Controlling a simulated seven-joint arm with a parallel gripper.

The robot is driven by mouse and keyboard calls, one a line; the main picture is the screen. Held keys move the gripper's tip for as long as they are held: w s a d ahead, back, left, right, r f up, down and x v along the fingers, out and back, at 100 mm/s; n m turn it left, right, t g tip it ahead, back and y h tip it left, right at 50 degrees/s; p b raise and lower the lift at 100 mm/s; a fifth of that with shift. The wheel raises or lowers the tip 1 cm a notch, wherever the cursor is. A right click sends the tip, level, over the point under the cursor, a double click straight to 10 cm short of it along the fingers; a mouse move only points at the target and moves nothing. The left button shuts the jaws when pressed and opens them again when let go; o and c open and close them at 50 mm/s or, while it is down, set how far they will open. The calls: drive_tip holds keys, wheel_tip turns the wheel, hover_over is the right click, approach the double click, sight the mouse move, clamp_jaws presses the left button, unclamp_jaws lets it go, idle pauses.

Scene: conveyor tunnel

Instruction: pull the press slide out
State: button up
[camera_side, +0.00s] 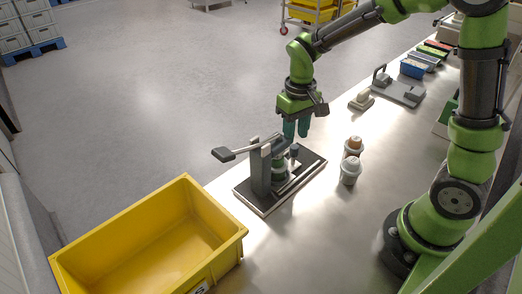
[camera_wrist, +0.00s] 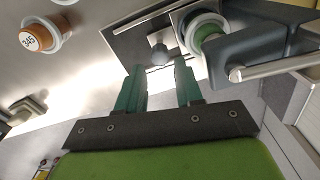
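The press (camera_side: 262,165) stands on a dark base plate with a light rim (camera_side: 245,197) near the table's far edge. Its long lever handle (camera_side: 224,154) points left. The slide's knob (camera_side: 294,151) rises on the side toward my gripper; the same grey knob (camera_wrist: 159,54) shows in the wrist view just beyond my fingertips. A round green and white part (camera_wrist: 207,36) sits beside it under the press arm. My gripper (camera_side: 296,128) is above the knob with its teal fingers pointing down. In the wrist view the fingers (camera_wrist: 159,72) are apart, with nothing between them.
Two small cups, one with an orange-brown top (camera_side: 354,145) and one white (camera_side: 350,171), stand right of the press. A yellow bin (camera_side: 150,240) is at front left. A grey fixture (camera_side: 400,90) and a blue box (camera_side: 413,68) stand farther back.

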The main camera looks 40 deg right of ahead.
sight(295, 146)
drive_tip(key=shift+f, duration=1.85)
clamp_jaws()
